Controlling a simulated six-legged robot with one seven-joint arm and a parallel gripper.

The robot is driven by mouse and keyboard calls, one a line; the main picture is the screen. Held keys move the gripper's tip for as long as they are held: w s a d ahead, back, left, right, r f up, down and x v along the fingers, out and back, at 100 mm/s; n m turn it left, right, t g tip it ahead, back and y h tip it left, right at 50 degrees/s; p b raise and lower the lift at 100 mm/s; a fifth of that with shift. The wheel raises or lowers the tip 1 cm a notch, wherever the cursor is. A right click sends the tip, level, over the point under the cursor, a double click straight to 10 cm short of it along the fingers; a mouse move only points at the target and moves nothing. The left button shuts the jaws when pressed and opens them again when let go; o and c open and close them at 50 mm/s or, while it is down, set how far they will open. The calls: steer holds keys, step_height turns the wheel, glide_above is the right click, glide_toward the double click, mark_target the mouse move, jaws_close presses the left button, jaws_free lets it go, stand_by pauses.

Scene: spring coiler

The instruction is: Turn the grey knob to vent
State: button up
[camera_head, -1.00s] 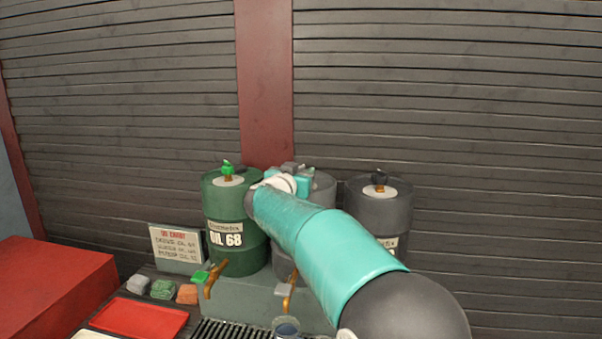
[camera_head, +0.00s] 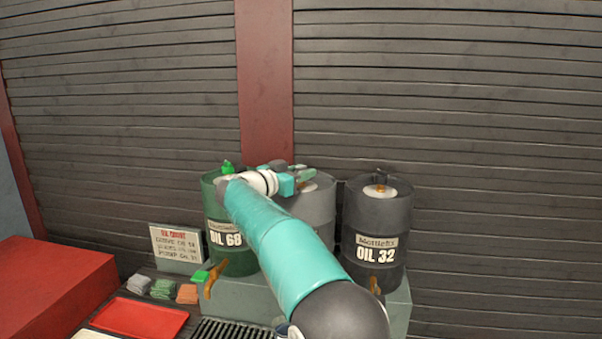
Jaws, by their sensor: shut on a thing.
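The grey middle drum (camera_head: 322,208) stands between a green drum and a dark grey drum. A white disc (camera_head: 309,187) shows on its top. My gripper (camera_head: 286,170) is over the top of this drum, with its fingers lying sideways. It is shut on the grey knob, which is mostly hidden by the fingers and hand. I cannot read which way the knob points. My teal arm covers the front of the middle drum, its label and its tap.
The green OIL 68 drum (camera_head: 220,210) has a green knob (camera_head: 228,167) close to my wrist. The dark OIL 32 drum (camera_head: 377,225) has a dark knob (camera_head: 380,178). Orange-brown taps stick out in front. A sign (camera_head: 176,247), red tray (camera_head: 143,317) and grate (camera_head: 232,329) are lower left.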

steer(key=shift+d+f, duration=0.1)
steer(key=shift+f, duration=0.05)
steer(key=o, duration=1)
steer(key=shift+w, duration=0.15)
steer(key=shift+c, duration=0.2)
steer(key=v, duration=1.4)
steer(key=shift+d+r, duration=0.1)
steer(key=shift+r, duration=0.1)
